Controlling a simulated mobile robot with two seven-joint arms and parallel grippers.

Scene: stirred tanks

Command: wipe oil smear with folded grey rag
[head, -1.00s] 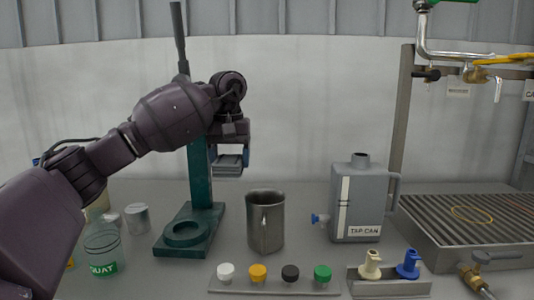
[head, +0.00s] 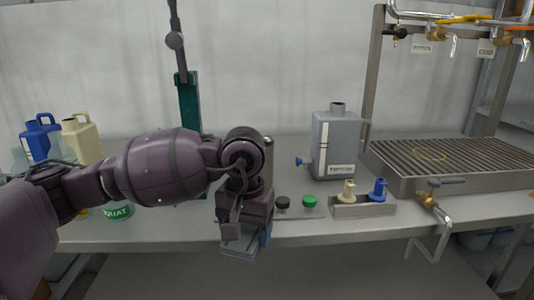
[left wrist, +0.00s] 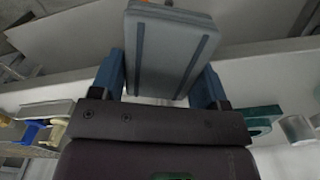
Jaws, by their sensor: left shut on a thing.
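My left gripper (head: 243,232) is shut on a grey, block-like thing that I take to be the folded grey rag (head: 238,249). In the head view it hangs below my wrist and overlaps the bench's front edge. In the left wrist view the rag (left wrist: 170,48) shows as a grey slab with dark stripes between the two blue fingers of the gripper (left wrist: 160,80). My right gripper is not in view.
The bench (head: 330,228) holds a grey tap can (head: 335,145), a rack with cream and blue taps (head: 362,207), black and green caps, and a ribbed drain tray (head: 455,165). A brass tap (head: 430,198) juts over the front edge. My arm hides part of the bench.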

